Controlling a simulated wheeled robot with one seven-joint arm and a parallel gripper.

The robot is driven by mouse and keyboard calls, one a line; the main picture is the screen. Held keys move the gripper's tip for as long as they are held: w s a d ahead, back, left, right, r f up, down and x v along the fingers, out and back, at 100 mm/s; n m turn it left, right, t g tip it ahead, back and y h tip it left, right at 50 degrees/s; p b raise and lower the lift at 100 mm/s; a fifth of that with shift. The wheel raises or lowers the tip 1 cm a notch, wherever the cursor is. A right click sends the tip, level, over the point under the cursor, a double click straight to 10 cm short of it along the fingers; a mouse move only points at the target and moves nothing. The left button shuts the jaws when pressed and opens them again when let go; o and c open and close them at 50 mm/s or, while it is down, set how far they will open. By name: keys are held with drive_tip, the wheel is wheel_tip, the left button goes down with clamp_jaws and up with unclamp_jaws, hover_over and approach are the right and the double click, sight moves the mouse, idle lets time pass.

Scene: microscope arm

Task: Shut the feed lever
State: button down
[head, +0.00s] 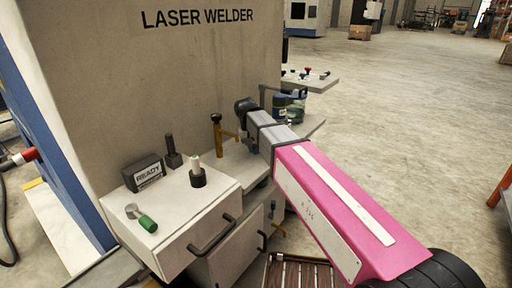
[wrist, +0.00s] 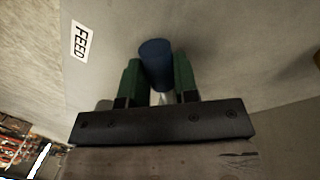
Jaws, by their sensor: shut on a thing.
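The feed lever (wrist: 155,58) shows in the wrist view as a dark blue, rounded grip by the pale machine wall. Its lower part is mostly hidden by my gripper. The white FEED label (wrist: 80,42) is on the wall to its left. My gripper (wrist: 158,76) has its two green fingers on either side of the blue grip and is shut on it. In the head view my gripper (head: 249,119) is at the end of my pink and grey arm, against the right part of the laser welder (head: 150,75). The lever's angle cannot be told there.
A white control box (head: 195,215) with a READY sign (head: 148,174), knobs and a dark handle stands below left of my arm. Blue containers (head: 289,106) are just behind. Open floor lies right.

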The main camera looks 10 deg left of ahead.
idle(0.3)
drive_tip(key=c, duration=0.9)
unclamp_jaws()
drive_tip(key=shift+o, duration=0.2)
drive_tip(key=shift+r, duration=0.1)
wheel_tip(320, 180, up, 10)
drive_tip(key=a, duration=0.2)
drive_tip(key=shift+s+r, duration=0.15)
drive_tip(key=shift+s, duration=0.2)
